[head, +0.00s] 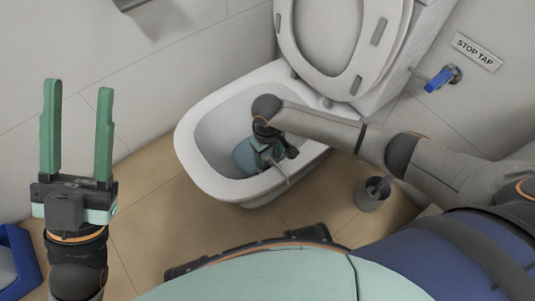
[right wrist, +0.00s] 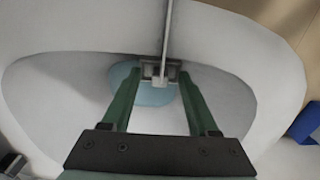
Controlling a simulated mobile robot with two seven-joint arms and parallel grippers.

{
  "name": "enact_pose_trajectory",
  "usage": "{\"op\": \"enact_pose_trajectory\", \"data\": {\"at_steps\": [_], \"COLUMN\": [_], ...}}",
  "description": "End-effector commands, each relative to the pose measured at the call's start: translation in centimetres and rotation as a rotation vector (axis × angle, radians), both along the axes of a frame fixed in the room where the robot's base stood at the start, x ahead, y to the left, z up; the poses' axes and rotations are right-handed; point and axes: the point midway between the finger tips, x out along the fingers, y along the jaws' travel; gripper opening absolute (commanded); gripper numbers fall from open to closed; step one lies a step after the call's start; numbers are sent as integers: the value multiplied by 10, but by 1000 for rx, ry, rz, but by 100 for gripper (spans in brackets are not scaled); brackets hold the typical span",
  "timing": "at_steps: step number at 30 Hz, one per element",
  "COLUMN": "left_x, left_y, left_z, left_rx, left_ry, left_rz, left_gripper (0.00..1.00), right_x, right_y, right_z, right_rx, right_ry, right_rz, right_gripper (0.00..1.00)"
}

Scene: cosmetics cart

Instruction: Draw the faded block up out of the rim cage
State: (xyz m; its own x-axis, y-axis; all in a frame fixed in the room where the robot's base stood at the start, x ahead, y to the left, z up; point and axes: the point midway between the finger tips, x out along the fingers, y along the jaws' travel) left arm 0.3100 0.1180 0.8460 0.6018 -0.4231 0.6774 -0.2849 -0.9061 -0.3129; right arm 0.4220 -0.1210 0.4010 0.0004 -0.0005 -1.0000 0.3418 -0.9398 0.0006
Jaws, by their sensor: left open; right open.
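The rim cage (right wrist: 175,66) is a small grey frame hanging inside the toilet bowl from a thin pale hanger (right wrist: 166,30). A small pale block (right wrist: 160,83) shows at the cage, between my right fingers in the right wrist view; whether they touch it I cannot tell. My right gripper (right wrist: 160,74) is open, one finger to each side of the cage. In the head view my right gripper (head: 265,157) is down in the bowl and hides the cage and block; the hanger (head: 281,173) crosses toward the near rim. My left gripper (head: 78,88) is open, empty and raised at the left.
The white toilet bowl (head: 190,150) holds blue water (head: 243,154); its seat and lid (head: 283,45) are up. A blue bin (head: 22,245) is at the lower left. A brush holder (head: 370,198) stands right of the bowl. A blue stop tap (head: 438,80) is on the wall.

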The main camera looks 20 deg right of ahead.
Motion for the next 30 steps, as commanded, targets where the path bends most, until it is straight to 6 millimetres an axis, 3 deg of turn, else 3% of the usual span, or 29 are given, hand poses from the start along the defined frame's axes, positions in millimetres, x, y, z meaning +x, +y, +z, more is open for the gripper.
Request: {"op": "enact_pose_trajectory", "data": {"at_steps": [2, 18, 30], "left_x": [0, 0, 0], "left_y": [0, 0, 0], "left_z": [0, 0, 2], "left_rx": [-1, -3, -6], "left_ry": [0, 2, 2], "left_rz": [-1, 0, 1], "left_gripper": [50, 50, 50], "right_x": [0, 0, 0], "right_y": [0, 0, 0], "right_z": [0, 0, 2], "right_rx": [0, 0, 0], "right_ry": [0, 0, 0], "right_rz": [0, 0, 0], "right_gripper": [59, 0, 0]}}
